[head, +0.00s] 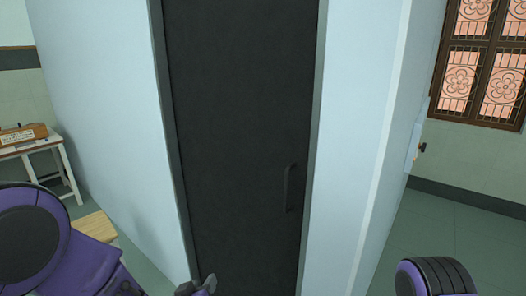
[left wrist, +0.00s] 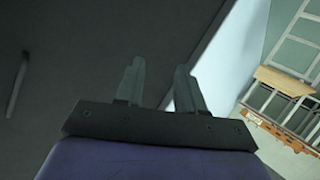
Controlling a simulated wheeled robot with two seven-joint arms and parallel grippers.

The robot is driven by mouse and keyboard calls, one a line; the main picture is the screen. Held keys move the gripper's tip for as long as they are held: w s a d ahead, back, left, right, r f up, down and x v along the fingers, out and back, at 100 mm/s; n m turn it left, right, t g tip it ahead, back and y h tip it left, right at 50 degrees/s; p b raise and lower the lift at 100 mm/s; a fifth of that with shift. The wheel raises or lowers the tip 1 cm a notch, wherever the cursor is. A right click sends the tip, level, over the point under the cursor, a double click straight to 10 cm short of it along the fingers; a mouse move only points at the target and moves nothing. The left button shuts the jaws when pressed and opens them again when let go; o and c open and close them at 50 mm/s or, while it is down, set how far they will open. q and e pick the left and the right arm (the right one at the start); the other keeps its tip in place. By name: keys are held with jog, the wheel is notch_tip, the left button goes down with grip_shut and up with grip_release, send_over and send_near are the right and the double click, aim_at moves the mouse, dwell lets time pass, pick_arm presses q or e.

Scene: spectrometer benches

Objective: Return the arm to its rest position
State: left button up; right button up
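My left arm (head: 60,245), purple and black, comes in at the lower left of the head view. My left gripper (head: 197,287) shows only in part at the bottom edge, in front of the dark door. In the left wrist view my left gripper (left wrist: 158,82) has its two grey fingers apart, with nothing between them. Part of my right arm (head: 435,277) shows at the lower right of the head view. My right gripper is out of view.
A dark door (head: 235,120) with a vertical handle (head: 289,188) stands straight ahead between pale blue walls (head: 95,100). A white table (head: 62,150) with a wooden box (head: 22,134) stands at the left. Floor (head: 450,225) is clear at the right, below a barred window (head: 485,60).

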pick_arm(q)
jog(key=s+a+f+n+g+y, duration=0.25)
jog(key=s+a+f, duration=0.55)
jog(key=f, duration=0.4)
jog(key=s+a+f+g, duration=0.2)
jog(key=s+f, duration=0.2)
jog(key=s, duration=0.3)
jog(key=s+a+f+g+y, duration=0.1)
jog(key=s+a+f+g, duration=0.2)
jog(key=s, duration=0.5)
jog(key=s+a+f+g+y, duration=0.1)
jog(key=s+a+f+g, duration=0.1)
jog(key=s+f, duration=0.3)
jog(key=s, duration=0.3)
jog(key=shift+s+a, duration=0.15)
jog(key=shift+s, duration=0.05)
jog(key=shift+f+n+g, duration=0.1)
jog(key=shift+n+g, duration=0.15)
